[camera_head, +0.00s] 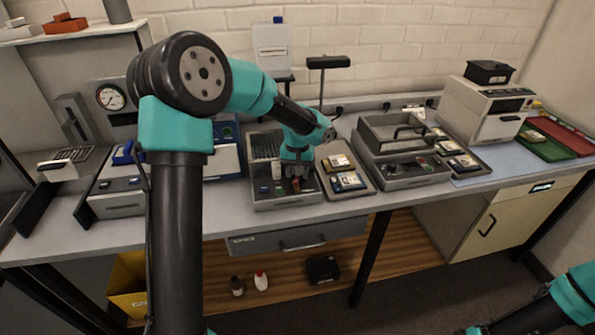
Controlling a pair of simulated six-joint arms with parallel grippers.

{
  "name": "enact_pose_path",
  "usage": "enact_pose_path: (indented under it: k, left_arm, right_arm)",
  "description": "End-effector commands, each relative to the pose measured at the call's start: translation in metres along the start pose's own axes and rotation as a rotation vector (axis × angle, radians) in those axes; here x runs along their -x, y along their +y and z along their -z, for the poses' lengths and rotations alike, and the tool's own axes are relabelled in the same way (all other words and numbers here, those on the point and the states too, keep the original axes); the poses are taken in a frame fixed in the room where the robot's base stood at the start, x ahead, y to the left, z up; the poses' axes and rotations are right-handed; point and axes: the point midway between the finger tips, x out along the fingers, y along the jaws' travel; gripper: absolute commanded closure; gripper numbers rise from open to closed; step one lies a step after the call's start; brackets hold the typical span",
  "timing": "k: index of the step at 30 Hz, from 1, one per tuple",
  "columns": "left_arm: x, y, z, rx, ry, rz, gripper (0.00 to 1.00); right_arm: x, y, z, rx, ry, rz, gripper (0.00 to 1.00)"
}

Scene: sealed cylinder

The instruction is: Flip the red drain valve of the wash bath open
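The wash bath (262,202) is a grey metal tray-like unit on the bench, with a ribbed dark section at its back left. A small red part (296,184), which looks like the drain valve, shows near the front right of the bath. My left gripper (297,178) points down over the bath, right at this red part. Its fingers are too small and dark to tell whether they are open or touching the valve, and they partly hide it. My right arm shows only at the bottom right corner, and its gripper is out of view.
A tray with cards (346,181) stands right of the bath. Further right are a lidded grey box (402,172), a white machine (486,112) and green and red trays. A black-topped stand (328,62) rises behind my gripper. A gauge (110,97) is at the left.

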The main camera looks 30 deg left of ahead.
Motion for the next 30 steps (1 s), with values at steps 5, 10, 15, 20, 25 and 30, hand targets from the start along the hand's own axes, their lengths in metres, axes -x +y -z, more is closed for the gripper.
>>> enact_pose_path:
  k: [5, 10, 15, 20, 25, 30]
  left_arm:
    - [0.0002, 0.0, -0.0001, 0.0, 0.0, 0.0, 0.63]
    - [0.0003, 0.0001, -0.0001, 0.0, 0.0, 0.0, 0.8]
    - [0.0004, 0.0001, -0.0001, 0.0, 0.0, 0.0, 0.96]
    - [0.0005, 0.0001, -0.0001, 0.0, 0.0, 0.0, 1.0]
    - [0.0005, -0.001, -0.0001, 0.029, 0.0, 0.0, 1.0]
    - [0.0005, -0.0044, -0.0004, 0.138, 0.0, 0.0, 1.0]
  right_arm:
    - [0.0, 0.0, 0.0, 0.0, 0.0, 0.0, 0.57]
    - [0.0, 0.0, 0.0, 0.0, 0.0, 0.0, 0.57]
    - [0.0, 0.0, 0.0, 0.0, 0.0, 0.0, 0.57]
    - [0.0, 0.0, 0.0, 0.0, 0.0, 0.0, 0.57]
    - [0.0, 0.0, 0.0, 0.0, 0.0, 0.0, 0.57]
    - [0.0, 0.0, 0.0, 0.0, 0.0, 0.0, 0.57]
